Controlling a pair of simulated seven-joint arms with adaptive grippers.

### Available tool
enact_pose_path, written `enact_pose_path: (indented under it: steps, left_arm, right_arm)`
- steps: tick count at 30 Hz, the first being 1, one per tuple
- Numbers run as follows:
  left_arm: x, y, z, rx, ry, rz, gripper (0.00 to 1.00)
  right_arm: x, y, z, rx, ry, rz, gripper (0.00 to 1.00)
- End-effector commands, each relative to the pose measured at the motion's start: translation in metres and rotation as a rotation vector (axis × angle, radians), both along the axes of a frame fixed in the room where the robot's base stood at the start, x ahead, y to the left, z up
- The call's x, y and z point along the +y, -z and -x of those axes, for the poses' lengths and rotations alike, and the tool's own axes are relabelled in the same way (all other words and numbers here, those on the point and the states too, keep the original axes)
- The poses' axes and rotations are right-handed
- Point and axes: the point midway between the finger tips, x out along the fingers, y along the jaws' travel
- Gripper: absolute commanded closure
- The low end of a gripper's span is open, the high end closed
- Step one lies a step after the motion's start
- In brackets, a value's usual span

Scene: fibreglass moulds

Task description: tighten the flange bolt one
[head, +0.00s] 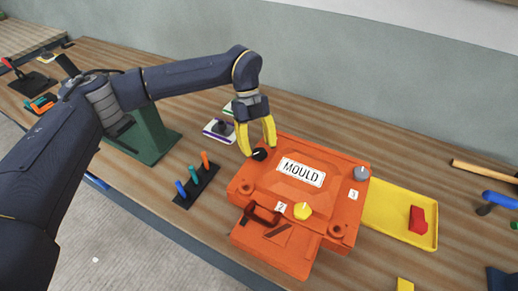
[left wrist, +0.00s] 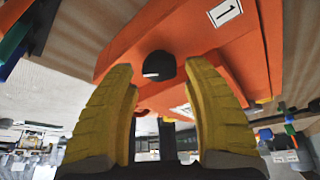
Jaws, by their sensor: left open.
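The orange mould (head: 262,190) lies on the bench with a white MOULD label on top. Its black bolt knob (head: 259,154) is at the far left corner. A label reading 1 (left wrist: 225,12) shows near that knob in the left wrist view. My left gripper (head: 258,146) is open above the black knob, pointing down. In the left wrist view the black knob (left wrist: 159,66) appears between the two yellow fingertips, with gaps on both sides. A yellow knob (head: 302,211) by label 2 and a grey knob (head: 361,173) by label 3 are on the mould too. My right gripper is not seen.
A black rack (head: 197,185) with coloured pegs stands left of the mould. A yellow tray (head: 384,207) with a red part (head: 418,220) is at the right. A dark red handle (head: 262,213) is on the mould's front. Tools lie at the right edge.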

Motion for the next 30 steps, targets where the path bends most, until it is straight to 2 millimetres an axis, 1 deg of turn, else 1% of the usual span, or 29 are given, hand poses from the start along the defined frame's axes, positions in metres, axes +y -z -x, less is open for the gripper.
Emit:
enact_pose_path:
  steps: [6,17,18,30]
  left_arm:
    - [-0.002,0.012,0.005,0.000,0.001,0.000,0.50]
    - [-0.003,0.015,0.005,-0.001,0.001,0.001,0.50]
    - [-0.003,0.014,0.005,-0.001,0.001,0.001,0.49]
    - [-0.003,0.014,0.005,-0.001,0.001,0.001,0.96]
  right_arm:
    - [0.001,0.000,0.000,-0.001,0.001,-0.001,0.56]
    - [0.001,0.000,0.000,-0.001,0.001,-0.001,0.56]
    - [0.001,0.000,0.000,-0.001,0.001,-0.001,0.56]
    - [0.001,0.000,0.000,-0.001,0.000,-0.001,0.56]
